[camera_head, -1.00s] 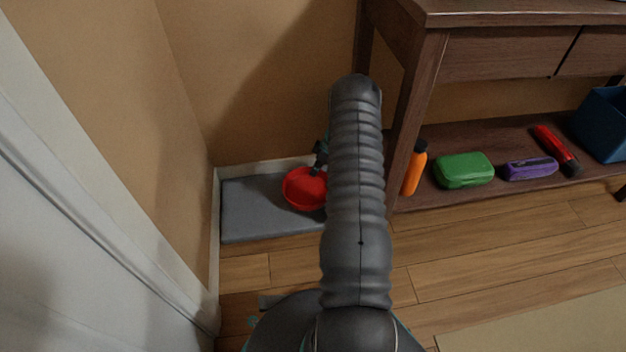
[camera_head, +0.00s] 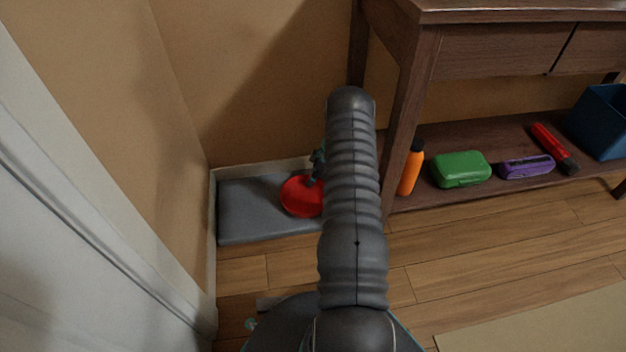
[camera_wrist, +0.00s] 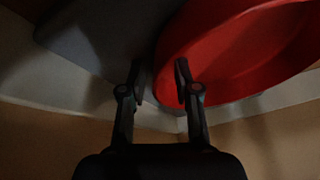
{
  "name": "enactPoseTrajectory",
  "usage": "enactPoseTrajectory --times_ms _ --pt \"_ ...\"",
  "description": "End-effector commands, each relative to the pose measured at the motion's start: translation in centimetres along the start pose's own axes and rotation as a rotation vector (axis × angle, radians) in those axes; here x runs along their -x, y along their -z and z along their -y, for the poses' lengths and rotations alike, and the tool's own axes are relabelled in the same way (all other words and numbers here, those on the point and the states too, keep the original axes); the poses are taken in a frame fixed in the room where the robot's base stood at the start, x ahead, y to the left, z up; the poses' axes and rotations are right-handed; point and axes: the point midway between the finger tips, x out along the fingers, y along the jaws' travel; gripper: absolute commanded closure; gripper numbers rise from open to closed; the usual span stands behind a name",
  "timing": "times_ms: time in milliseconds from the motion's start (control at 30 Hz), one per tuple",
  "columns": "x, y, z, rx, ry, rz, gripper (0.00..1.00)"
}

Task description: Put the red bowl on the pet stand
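The red bowl (camera_head: 299,198) is over the grey flat slab in the corner, which looks like the pet stand (camera_head: 248,208). The bowl looks tilted, and my arm hides its right edge. My gripper (camera_head: 316,174) is at the bowl's far rim. In the wrist view, my gripper (camera_wrist: 159,78) has its fingers apart, with the edge of the red bowl (camera_wrist: 235,50) between them and the right finger in front of the red surface. The grey slab (camera_wrist: 90,40) shows at the upper left. Whether the bowl rests fully on the slab is unclear.
A wooden table with a low shelf (camera_head: 480,185) stands to the right. On it are an orange bottle (camera_head: 411,170), a green case (camera_head: 461,168), a purple case (camera_head: 526,167), a red flashlight (camera_head: 553,147) and a blue bin (camera_head: 602,120). Walls close in the slab's left and back.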

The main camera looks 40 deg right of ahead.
Motion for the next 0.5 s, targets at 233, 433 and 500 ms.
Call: enactPoseTrajectory --times_ms 233,433,500 --pt "0.2 0.1 0.0 0.000 0.000 0.000 0.69" --pt "2.5 0.2 -0.1 0.001 -0.004 0.000 0.69" --pt "3.6 0.2 0.0 0.000 -0.003 -0.001 0.69"
